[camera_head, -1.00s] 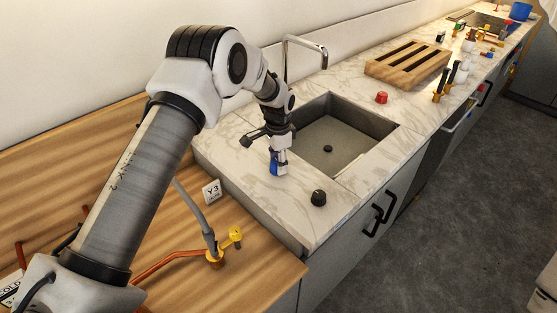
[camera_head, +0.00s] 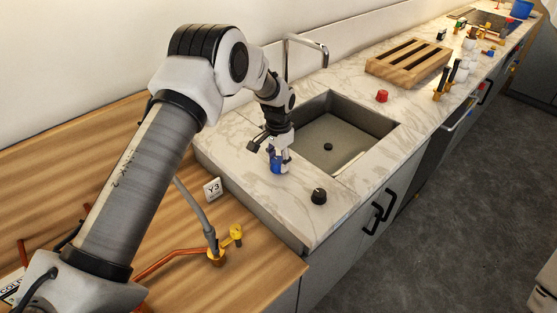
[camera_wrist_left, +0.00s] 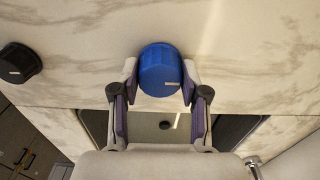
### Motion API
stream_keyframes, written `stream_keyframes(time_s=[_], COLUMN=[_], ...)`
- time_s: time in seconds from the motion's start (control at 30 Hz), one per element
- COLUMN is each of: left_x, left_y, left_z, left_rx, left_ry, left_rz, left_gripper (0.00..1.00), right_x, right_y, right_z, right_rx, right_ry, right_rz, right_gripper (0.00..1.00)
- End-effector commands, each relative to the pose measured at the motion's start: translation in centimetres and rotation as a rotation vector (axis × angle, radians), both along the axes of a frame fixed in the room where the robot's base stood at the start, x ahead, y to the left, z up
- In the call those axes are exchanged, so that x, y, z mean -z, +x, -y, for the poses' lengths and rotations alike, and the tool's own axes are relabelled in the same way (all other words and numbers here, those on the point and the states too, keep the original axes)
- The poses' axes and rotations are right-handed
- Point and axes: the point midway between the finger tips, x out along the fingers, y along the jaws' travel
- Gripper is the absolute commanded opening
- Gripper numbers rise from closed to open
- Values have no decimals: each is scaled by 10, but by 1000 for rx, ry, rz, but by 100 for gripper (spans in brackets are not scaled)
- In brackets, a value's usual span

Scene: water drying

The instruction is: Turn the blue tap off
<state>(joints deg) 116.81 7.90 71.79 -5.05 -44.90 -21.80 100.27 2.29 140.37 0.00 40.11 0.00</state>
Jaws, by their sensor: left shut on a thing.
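The blue tap (camera_head: 276,166) is a round blue knob on the marble counter, left of the sink. It also shows in the left wrist view (camera_wrist_left: 160,68), with a pale mark near its lower right rim. My left gripper (camera_head: 279,162) comes down from above and is shut on the knob, one finger on each side; the fingers also show in the left wrist view (camera_wrist_left: 160,88). In the head view the fingers hide part of the knob. A silver faucet (camera_head: 305,45) curves over the sink (camera_head: 340,140). My right gripper is in neither view.
A black knob (camera_head: 319,196) stands nearer the counter's front edge, and a red knob (camera_head: 382,96) is beyond the sink. A wooden slatted rack (camera_head: 408,65) lies farther back. A yellow valve (camera_head: 236,232) stands on the wooden worktop at lower left.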

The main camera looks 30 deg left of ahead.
Motion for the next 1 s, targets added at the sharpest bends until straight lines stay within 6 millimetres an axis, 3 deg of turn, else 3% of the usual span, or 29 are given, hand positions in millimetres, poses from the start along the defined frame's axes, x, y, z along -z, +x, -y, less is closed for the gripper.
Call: stream_keyframes(time_s=[0.07, 0.1, 0.17, 0.57, 1.0], left_x=[4, 4, 4, -7, -104], left_y=[-4, -4, -4, 0, -1], left_z=[0, 0, 0, 0, 0], left_rx=[-1, -1, -1, 0, -1], left_ry=[-2, -2, -1, -1, -1], left_rz=[-13, -13, -12, -1, -3], left_gripper=[10, 48, 69, 70, 70], right_x=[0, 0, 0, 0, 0], right_y=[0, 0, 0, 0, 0], right_z=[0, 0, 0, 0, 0], right_rx=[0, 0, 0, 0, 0], right_ry=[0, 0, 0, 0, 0], right_rz=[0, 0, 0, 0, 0], right_gripper=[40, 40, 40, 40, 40])
